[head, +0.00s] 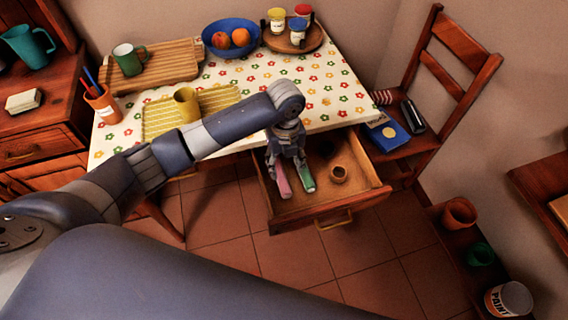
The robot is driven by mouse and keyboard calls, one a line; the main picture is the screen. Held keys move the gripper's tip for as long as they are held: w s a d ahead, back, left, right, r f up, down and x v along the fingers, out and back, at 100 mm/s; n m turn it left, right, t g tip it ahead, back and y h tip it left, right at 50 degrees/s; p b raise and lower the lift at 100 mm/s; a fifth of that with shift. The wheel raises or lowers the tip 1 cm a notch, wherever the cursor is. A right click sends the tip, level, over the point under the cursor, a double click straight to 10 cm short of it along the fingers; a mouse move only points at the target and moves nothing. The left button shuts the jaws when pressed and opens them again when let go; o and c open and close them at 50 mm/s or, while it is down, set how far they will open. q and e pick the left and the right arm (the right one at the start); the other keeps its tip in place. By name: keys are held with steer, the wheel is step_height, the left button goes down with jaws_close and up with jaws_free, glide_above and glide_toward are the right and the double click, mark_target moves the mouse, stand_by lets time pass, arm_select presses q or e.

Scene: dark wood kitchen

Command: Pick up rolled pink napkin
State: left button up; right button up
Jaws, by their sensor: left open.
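The rolled pink napkin (283,183) lies in the open table drawer (365,186), toward its left side. My left gripper (286,168) points down into the drawer, open, right at the pink napkin's far end. The gripper hides that end, and I cannot tell whether the fingers touch it. A rolled green napkin (307,183) lies just right of the pink one, close to the gripper's right finger. My right gripper is not in view.
The tabletop (335,98) overhangs behind my gripper. A chair (425,130) with a blue box (388,132) stands right.

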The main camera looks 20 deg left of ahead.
arm_select(q)
glide_above(284, 184)
step_height(284, 184, down, 4)
steer(key=shift+f, duration=0.45)
step_height(284, 184, down, 4)
steer(key=shift+s+d+f, duration=0.1)
steer(key=shift+f, duration=0.55)
steer(key=c, duration=0.8)
steer(key=shift+c, duration=1)
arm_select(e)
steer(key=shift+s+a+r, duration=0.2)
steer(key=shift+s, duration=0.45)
